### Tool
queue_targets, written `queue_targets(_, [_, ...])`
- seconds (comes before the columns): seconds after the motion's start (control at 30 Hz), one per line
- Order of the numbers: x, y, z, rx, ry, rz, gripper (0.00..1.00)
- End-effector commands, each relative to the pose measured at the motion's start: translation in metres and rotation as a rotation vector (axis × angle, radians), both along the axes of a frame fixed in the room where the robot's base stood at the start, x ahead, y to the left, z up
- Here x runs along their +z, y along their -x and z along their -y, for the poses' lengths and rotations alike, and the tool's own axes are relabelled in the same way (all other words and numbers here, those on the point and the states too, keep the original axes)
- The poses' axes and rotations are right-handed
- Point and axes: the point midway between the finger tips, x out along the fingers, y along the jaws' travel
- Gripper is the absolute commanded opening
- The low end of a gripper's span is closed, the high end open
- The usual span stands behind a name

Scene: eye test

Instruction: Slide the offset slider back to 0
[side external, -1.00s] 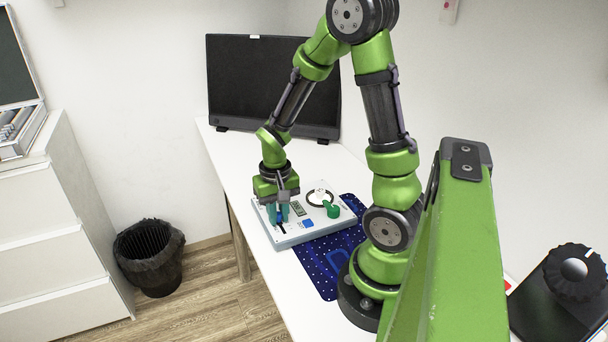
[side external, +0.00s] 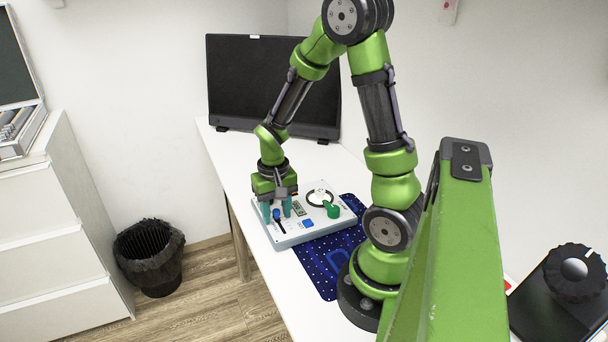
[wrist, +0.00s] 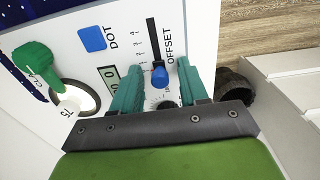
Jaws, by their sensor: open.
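The white control panel (side external: 290,242) lies on the table. Its offset slider has a blue knob (side external: 277,214), at the end of the visible dark slot farther from the side camera. The knob also shows in the wrist view (wrist: 159,76), at the palm-side end of the visible slot (wrist: 151,35). In the wrist view, my gripper (wrist: 157,68) straddles the knob; part of the panel is hidden behind the palm.
The panel also has a blue DOT button (side external: 308,223), a green lever (side external: 331,209) by a round dial and a small display (side external: 298,209). A blue dotted mat (side external: 318,275) lies under it. A black monitor (side external: 250,85) stands behind; a bin (side external: 150,258) is on the floor.

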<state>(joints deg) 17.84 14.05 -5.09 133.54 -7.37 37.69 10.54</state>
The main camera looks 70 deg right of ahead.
Motion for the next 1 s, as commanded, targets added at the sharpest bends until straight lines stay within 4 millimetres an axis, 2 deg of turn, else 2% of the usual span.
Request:
queue_targets(0.3, [0.003, 0.000, 0.000, 0.000, 0.000, 0.001, 0.44])
queue_targets(1.0, [0.057, 0.000, 0.000, 0.000, 0.001, 0.001, 0.44])
